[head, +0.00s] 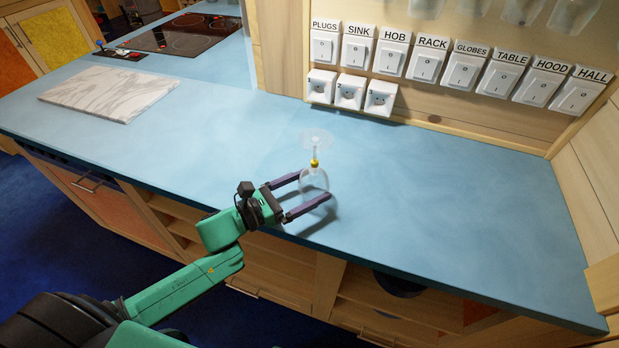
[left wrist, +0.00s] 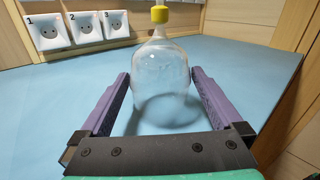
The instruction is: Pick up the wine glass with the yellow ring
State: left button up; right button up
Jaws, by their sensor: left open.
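The wine glass (head: 314,180) is clear and stands upside down on the blue counter, with its bowl down and its foot up. A yellow ring (head: 314,163) sits on its stem; the ring also shows at the top edge of the left wrist view (left wrist: 159,14). My left gripper (head: 314,188) is open, with one purple finger on each side of the bowl. In the left wrist view the bowl (left wrist: 160,80) stands between the fingers, with a small gap on each side. The foot is out of that view. My right gripper is not in view.
The blue counter (head: 450,210) is clear to the right of the glass. Behind it are labelled switches (head: 465,72) and several sockets (head: 350,92). A marble board (head: 110,93) lies at the left, with a black hob (head: 180,35) beyond.

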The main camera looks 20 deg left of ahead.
pick_arm(q)
jog(key=shift+x, duration=1.1)
jog(key=shift+a, duration=0.1)
jog(key=c, duration=0.7)
